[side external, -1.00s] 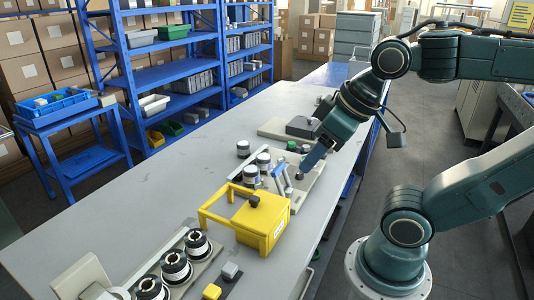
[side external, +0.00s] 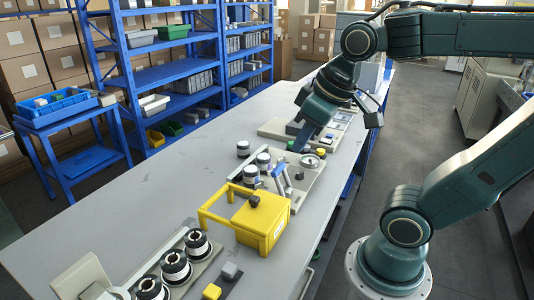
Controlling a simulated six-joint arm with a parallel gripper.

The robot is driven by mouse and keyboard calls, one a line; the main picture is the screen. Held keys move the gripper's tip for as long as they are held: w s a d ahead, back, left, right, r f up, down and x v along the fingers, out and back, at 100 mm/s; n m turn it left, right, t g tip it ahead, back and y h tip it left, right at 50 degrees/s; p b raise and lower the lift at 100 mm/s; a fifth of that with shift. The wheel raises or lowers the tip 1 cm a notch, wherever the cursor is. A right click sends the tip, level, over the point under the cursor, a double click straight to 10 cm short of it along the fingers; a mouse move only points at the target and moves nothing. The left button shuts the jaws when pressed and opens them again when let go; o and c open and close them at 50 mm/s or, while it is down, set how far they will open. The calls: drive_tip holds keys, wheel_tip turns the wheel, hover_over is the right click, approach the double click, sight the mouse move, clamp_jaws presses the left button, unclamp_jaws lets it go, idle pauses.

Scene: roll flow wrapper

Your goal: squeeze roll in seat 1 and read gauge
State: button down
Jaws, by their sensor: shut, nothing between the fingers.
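Dark-topped white rolls stand along the plate of a grey fixture (side external: 309,183) in mid-table: one roll (side external: 263,160) at the back and one roll (side external: 250,175) in front of it. Another roll (side external: 243,148) stands just to their left. I cannot tell which seat is seat 1. A round, pale-faced gauge (side external: 311,161) lies at the fixture's right end; its reading is too small to make out. My gripper (side external: 299,146) is shut and empty, pointing down and left, above and behind the gauge. Its fingertips are small and partly hard to see.
A yellow box with a frame (side external: 263,222) stands in front of the fixture. Several spools (side external: 175,266) sit on a rail at front left. Small grey and yellow blocks (side external: 212,291) lie near the front edge. The table's left half (side external: 150,205) is clear.

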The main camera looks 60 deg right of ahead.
drive_tip(key=w+d+f+g, duration=0.2)
drive_tip(key=w+d+f, duration=0.1)
drive_tip(key=w+d, duration=0.5)
drive_tip(key=w+d+f+g, duration=0.25)
drive_tip(key=w+d, duration=0.35)
drive_tip(key=w, duration=0.4)
drive_tip(key=w+d+f, duration=0.3)
drive_tip(key=d+f, duration=0.3)
drive_tip(key=f, duration=0.1)
drive_tip(key=shift+f+g, duration=0.3)
drive_tip(key=shift+g, duration=0.15)
drive_tip(key=shift+w+f, duration=0.1)
drive_tip(key=f, duration=1)
drive_tip(key=shift+s, duration=0.3)
drive_tip(key=shift+s+r, duration=0.3)
drive_tip(key=shift+s, duration=0.3)
drive_tip(key=shift+s+r, duration=0.3)
drive_tip(key=shift+s, duration=0.3)
drive_tip(key=shift+s+r, duration=0.3)
drive_tip(key=shift+s, duration=0.3)
